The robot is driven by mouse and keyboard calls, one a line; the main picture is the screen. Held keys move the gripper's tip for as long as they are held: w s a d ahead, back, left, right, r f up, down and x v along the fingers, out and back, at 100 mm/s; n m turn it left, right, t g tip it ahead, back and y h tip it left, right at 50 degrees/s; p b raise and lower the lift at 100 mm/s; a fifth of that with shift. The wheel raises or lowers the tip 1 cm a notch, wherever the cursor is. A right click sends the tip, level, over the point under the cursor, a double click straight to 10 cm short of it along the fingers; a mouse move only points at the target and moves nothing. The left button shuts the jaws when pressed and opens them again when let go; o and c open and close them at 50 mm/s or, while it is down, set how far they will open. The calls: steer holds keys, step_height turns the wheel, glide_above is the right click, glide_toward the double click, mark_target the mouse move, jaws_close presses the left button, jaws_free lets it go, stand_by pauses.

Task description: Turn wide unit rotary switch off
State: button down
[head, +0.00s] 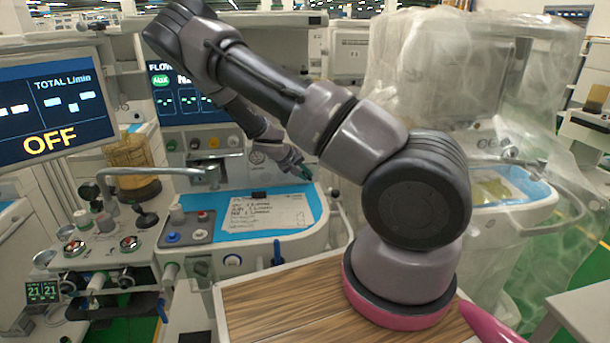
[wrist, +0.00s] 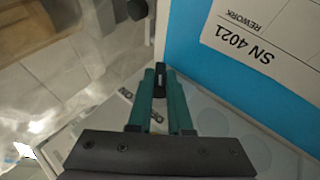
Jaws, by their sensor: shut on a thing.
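The wide unit (head: 272,250) is the white cart with a blue work surface, in the middle of the head view. My gripper (head: 303,172) reaches down to the right back corner of that surface. In the wrist view, my gripper's teal fingers (wrist: 160,72) are closed around a small black piece, the rotary switch (wrist: 160,82). The switch stands on a pale panel beside the blue surface. Its pointer direction cannot be made out. In the head view my gripper hides the switch.
A paper sheet (head: 268,212) lies on the blue surface (head: 298,236). A screen (head: 50,105) at left reads OFF. A plastic-draped cart (head: 470,90) stands to the right. A wooden top (head: 275,310) is in front. A curved grey handle (head: 150,172) stands at left.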

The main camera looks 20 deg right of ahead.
steer(key=c, duration=0.8)
jaws_free()
steer(key=shift+c, duration=0.2)
steer(key=v, duration=1)
steer(key=shift+a+r, duration=0.25)
steer(key=shift+s, duration=0.1)
